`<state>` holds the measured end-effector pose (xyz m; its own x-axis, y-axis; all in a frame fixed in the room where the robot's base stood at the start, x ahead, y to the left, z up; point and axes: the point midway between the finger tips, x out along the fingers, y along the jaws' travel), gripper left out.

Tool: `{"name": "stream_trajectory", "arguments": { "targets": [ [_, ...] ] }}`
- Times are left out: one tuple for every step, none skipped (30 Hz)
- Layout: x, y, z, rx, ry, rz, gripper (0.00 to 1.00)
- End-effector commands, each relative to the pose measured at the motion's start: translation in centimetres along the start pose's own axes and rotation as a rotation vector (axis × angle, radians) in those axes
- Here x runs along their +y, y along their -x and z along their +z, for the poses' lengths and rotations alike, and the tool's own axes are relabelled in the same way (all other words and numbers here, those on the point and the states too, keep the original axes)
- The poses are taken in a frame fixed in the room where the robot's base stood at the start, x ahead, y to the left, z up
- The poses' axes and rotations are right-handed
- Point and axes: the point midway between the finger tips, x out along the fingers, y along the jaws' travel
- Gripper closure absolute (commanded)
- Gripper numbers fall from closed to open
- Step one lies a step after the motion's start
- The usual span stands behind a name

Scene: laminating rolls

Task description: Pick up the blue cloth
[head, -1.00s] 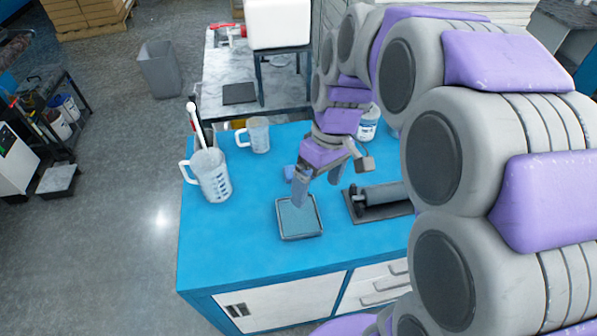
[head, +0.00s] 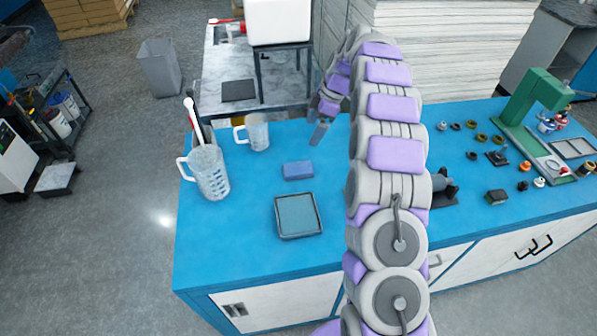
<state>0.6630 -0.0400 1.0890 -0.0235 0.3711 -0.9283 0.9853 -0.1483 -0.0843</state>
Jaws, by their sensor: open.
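A small blue cloth (head: 297,170) lies folded on the blue worktop, behind a grey square tray (head: 299,217). My gripper (head: 319,131) is above the table's back part, up and to the right of the cloth in the picture, and apart from it. Its fingers are partly hidden by my arm and small in view; they hold nothing that I can see.
Measuring jugs (head: 207,174) and (head: 256,132) stand at the worktop's left. The blue worktop (head: 250,245) is clear around the tray. A green press (head: 535,105) and several small parts are at the right. A dark roller device (head: 443,188) is partly behind my arm.

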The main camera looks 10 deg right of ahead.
Motion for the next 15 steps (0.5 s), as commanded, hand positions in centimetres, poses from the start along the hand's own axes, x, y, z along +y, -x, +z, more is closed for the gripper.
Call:
{"name": "stream_trajectory", "arguments": {
  "targets": [
    [1.0,-0.9,0.8,0.003,0.03,0.004,0.0],
    [1.6,-1.3,1.2,0.005,0.052,0.007,0.0],
    [2.2,-1.7,1.6,0.008,0.078,0.011,0.0],
    [2.5,-1.9,1.9,0.01,0.096,0.014,0.0],
    [2.8,-2.2,2.1,0.012,0.11,0.015,0.0],
    [3.2,-2.5,2.5,0.013,0.128,0.017,0.0],
    [3.4,-2.6,2.6,0.014,0.139,0.018,0.0],
    [3.5,-2.8,2.8,0.014,0.149,0.019,0.0],
    [3.7,-2.9,2.9,0.014,0.157,0.021,0.0],
    [3.8,-3.0,3.0,0.014,0.163,0.022,0.0],
    [3.9,-3.1,3.0,0.014,0.167,0.022,0.0],
    [3.9,-3.2,3.1,0.015,0.17,0.023,0.0],
    [3.9,-3.4,3.1,0.015,0.171,0.023,0.0],
    [3.9,-3.6,3.0,0.015,0.171,0.023,0.0],
    [3.9,-4.0,3.0,0.015,0.171,0.022,0.0]
  ]
}}
